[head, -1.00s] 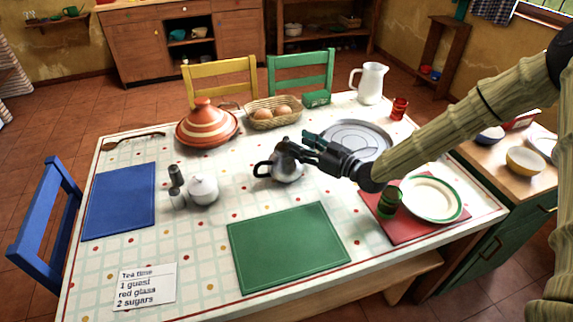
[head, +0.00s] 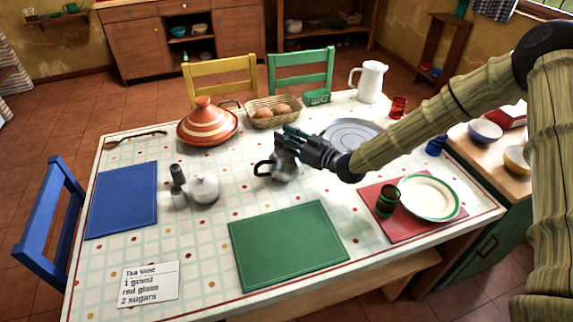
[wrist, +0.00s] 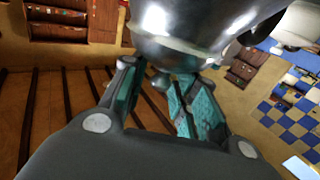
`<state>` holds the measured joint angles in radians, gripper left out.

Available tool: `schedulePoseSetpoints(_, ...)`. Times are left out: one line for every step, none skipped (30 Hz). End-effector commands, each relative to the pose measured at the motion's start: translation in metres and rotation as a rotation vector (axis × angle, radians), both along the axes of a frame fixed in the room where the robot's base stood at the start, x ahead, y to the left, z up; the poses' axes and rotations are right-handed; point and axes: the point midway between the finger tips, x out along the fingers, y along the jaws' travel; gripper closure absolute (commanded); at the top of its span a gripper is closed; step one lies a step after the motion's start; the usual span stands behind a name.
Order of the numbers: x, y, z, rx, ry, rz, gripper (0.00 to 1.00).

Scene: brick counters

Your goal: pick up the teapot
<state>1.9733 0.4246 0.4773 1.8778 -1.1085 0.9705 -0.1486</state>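The teapot (head: 285,172) is silver and rounded, with a black handle on its left. It stands on the table behind the green mat. In the wrist view its shiny body (wrist: 195,35) fills the top. My gripper (head: 284,138) reaches in from the right at the top of the teapot and hides part of it. In the wrist view the teal fingers of my gripper (wrist: 153,82) are apart just below the shiny metal, with a small dark knob between their tips. I cannot tell whether they press on it.
A white sugar bowl (head: 204,188) and dark-topped shakers (head: 178,182) stand left of the teapot. A striped tagine (head: 207,125) and egg basket (head: 272,115) stand behind. A round grey tray (head: 352,133) and a green glass (head: 387,199) are to the right.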

Motion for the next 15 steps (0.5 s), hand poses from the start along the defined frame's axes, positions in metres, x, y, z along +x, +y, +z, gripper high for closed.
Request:
schedulePoseSetpoints(0.0,-0.0002,0.0001,0.0,0.0,0.0,0.86)
schedulePoseSetpoints(0.0,-0.0003,0.0001,0.0,0.0,0.0,0.91)
schedulePoseSetpoints(0.0,-0.0004,-0.0001,0.0,0.0,0.0,0.99)
schedulePoseSetpoints(-0.0001,-0.0004,-0.0002,0.0,0.0,0.0,1.0)
schedulePoseSetpoints(-0.0001,-0.0005,-0.0004,-0.001,0.001,0.0,1.0)
schedulePoseSetpoints(-0.0002,-0.0006,-0.0007,-0.001,0.001,-0.001,1.0)
schedulePoseSetpoints(-0.0003,-0.0008,-0.001,-0.002,0.001,0.0,1.0)
schedulePoseSetpoints(-0.0005,-0.0008,-0.0013,-0.001,0.002,0.0,1.0)
schedulePoseSetpoints(-0.0007,-0.0009,-0.0019,-0.002,0.003,0.0,1.0)
schedulePoseSetpoints(-0.0008,-0.0009,-0.0024,-0.003,0.003,0.0,1.0)
schedulePoseSetpoints(-0.0009,-0.001,-0.0028,-0.003,0.004,0.0,1.0)
schedulePoseSetpoints(-0.0012,-0.001,-0.0034,-0.004,0.005,0.0,1.0)
schedulePoseSetpoints(-0.0006,-0.0007,-0.0014,-0.001,0.002,0.0,1.0)
schedulePoseSetpoints(-0.0007,-0.0007,-0.0018,-0.002,0.003,0.0,1.0)
schedulePoseSetpoints(-0.001,-0.0008,-0.0024,-0.003,0.003,0.0,1.0)
